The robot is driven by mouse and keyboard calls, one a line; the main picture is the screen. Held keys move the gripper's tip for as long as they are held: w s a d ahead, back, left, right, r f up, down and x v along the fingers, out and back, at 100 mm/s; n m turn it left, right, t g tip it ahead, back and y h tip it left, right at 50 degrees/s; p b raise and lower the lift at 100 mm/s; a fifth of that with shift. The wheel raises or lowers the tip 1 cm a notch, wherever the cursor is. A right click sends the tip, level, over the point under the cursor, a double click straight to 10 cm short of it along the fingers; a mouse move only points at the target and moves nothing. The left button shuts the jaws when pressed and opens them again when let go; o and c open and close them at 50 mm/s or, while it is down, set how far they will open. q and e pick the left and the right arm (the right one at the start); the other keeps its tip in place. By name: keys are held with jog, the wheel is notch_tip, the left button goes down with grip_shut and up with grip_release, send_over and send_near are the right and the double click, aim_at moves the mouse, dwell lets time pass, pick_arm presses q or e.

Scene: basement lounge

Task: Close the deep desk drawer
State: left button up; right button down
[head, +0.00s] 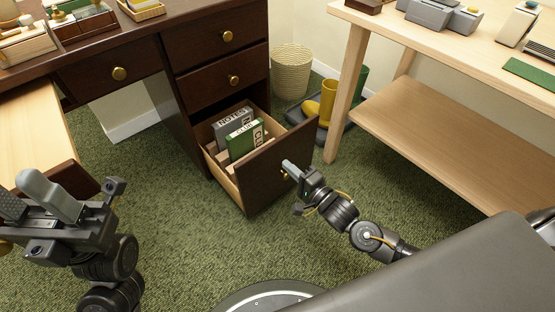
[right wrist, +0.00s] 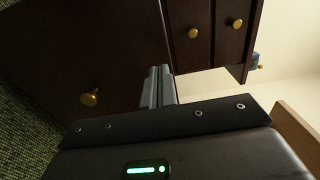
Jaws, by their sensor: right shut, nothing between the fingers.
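The deep desk drawer (head: 269,172) is the bottom one of the dark wood desk. It stands pulled out, with a grey notes box (head: 232,121) and a green book (head: 243,140) inside. My right gripper (head: 289,168) is shut and empty, its fingertips at the drawer's front panel near the brass knob (head: 284,174). In the right wrist view the shut fingers (right wrist: 158,82) reach the drawer front (right wrist: 70,50) beside its knob (right wrist: 89,97); I cannot tell if they touch. My left gripper (head: 45,195) is at the lower left, away from the drawer; its jaw gap is unclear.
Two shut drawers (head: 215,37) sit above the deep one. A pale wood table (head: 430,115) with a low shelf stands at right. A wicker basket (head: 291,72) and yellow boots (head: 322,103) on a dark tray are behind the drawer. Green carpet (head: 180,215) is clear in front.

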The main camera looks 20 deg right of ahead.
aim_at(271, 151)
jog(key=b+x, duration=0.2)
jog(key=x, duration=0.3)
jog(key=shift+w+a, duration=0.15)
jog(key=shift+w, duration=0.25)
